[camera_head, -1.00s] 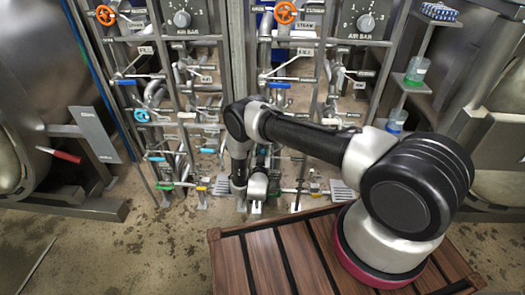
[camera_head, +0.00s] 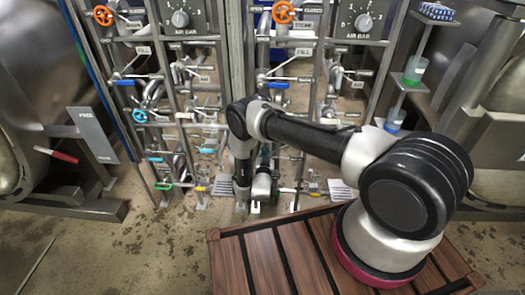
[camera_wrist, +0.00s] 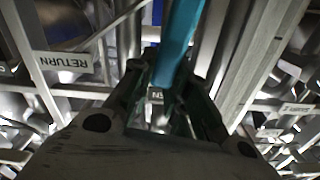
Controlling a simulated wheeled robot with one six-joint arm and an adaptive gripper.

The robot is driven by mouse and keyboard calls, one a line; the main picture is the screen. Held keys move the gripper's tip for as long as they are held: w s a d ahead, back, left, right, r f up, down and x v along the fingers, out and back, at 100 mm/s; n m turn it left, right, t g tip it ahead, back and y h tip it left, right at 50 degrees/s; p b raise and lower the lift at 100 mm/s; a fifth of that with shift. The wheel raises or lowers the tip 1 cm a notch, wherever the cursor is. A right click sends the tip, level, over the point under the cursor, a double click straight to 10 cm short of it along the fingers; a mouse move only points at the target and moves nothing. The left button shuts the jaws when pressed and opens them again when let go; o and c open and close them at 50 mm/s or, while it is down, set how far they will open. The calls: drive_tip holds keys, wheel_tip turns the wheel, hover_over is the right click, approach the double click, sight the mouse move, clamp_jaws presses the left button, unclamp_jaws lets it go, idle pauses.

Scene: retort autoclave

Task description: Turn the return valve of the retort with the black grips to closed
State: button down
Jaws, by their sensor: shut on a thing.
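In the wrist view, a flat teal-blue valve lever (camera_wrist: 180,38) rises from between the fingers of my gripper (camera_wrist: 158,84). The fingers are shut on its lower part. A white RETURN label (camera_wrist: 63,62) is on the left of that view. Another label behind the fingers shows only "EN". In the head view my wrist (camera_head: 262,187) is low at the front of the right pipe panel. There, the fingers and the held lever cannot be made out. The valve body is hidden, and I cannot see any black grips.
Pipes and frame bars crowd closely around the gripper. The left panel carries a similar teal lever (camera_head: 155,159) and a green lever (camera_head: 165,186). A retort with a red grip (camera_head: 64,156) stands at far left. Bare floor (camera_head: 160,235) lies in front of the left panel.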

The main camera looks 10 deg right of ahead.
drive_tip(key=s+d+f+m, duration=0.1)
drive_tip(key=d+f+m, duration=0.1)
drive_tip(key=m, duration=0.2)
drive_tip(key=d+f+m, duration=0.3)
drive_tip(key=m, duration=0.1)
drive_tip(key=s+d+f+m, duration=0.1)
drive_tip(key=d+f+m, duration=0.1)
drive_tip(key=m, duration=0.2)
drive_tip(key=shift+s+d+f+m, duration=0.25)
drive_tip(key=shift+s+d+m, duration=0.05)
drive_tip(key=shift+d, duration=0.05)
drive_tip(key=shift+s+d+f+m, duration=0.1)
drive_tip(key=shift+d+f+m, duration=0.05)
drive_tip(key=shift+f+m, duration=1.45)
drive_tip(key=shift+r, duration=0.15)
drive_tip(key=c, duration=1.3)
unclamp_jaws()
